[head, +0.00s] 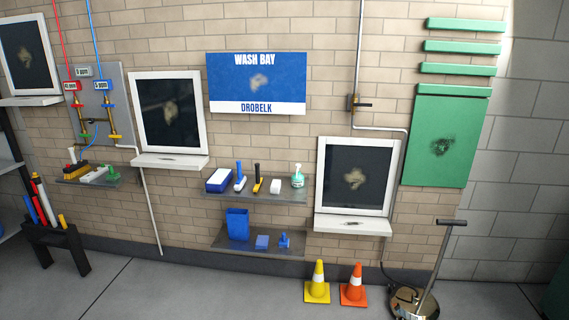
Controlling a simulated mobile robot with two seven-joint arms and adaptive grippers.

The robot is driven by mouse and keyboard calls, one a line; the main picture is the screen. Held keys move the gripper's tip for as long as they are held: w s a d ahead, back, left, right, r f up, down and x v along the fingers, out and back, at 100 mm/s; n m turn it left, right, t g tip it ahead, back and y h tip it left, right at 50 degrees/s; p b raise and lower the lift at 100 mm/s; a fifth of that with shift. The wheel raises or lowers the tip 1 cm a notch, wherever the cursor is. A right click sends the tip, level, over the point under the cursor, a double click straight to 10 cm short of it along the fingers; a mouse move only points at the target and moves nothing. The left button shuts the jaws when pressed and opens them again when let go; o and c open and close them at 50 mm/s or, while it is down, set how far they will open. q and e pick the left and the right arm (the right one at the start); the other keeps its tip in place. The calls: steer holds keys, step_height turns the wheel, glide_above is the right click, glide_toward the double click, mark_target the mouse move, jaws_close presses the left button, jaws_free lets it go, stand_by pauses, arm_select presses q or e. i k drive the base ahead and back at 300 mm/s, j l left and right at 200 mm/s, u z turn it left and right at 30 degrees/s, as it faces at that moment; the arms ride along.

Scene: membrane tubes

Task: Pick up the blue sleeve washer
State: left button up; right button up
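Several blue items stand on the two wall shelves in the middle of the head view, and I cannot tell for certain which is the sleeve washer. On the upper shelf, a blue-and-white tool with an upright handle (240,179) looks most like it. It stands between a blue-and-white box (218,180) and a yellow tool with a black handle (258,180). On the lower shelf are a blue bucket (237,223), a flat blue block (262,242) and a small blue piece with a knob (284,241). Neither of my grippers is in view.
A white block (276,187) and a pump bottle (298,177) share the upper shelf (275,198). A yellow cone (317,284), an orange cone (353,285) and a round floor machine (414,300) stand at right. The floor at centre left is clear.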

mark_target(242, 179)
steer(key=i, duration=1.7)
